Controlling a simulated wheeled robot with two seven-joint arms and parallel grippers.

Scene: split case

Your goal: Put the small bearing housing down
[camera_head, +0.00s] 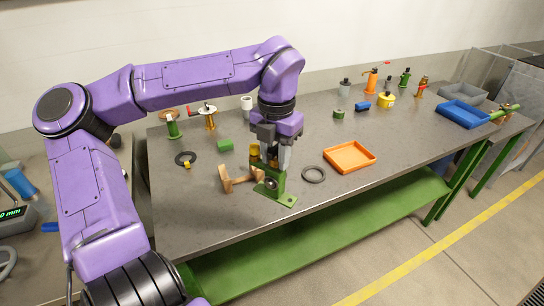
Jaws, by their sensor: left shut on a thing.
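The small bearing housing (270,185) is green, with a round dark bore in its front face and a flat foot. It is upright at the front middle of the grey table (330,205), low over the top; I cannot tell whether its foot touches. My left gripper (271,162) points down from above and is shut on the upper part of the housing. The fingers partly hide its top. My right gripper is not in view.
A wooden piece (236,181) lies close left of the housing, and a dark ring (314,174) lies to its right. An orange tray (349,157) is farther right. A green block (225,145) and a black ring (185,158) lie behind left. The table's front edge is near.

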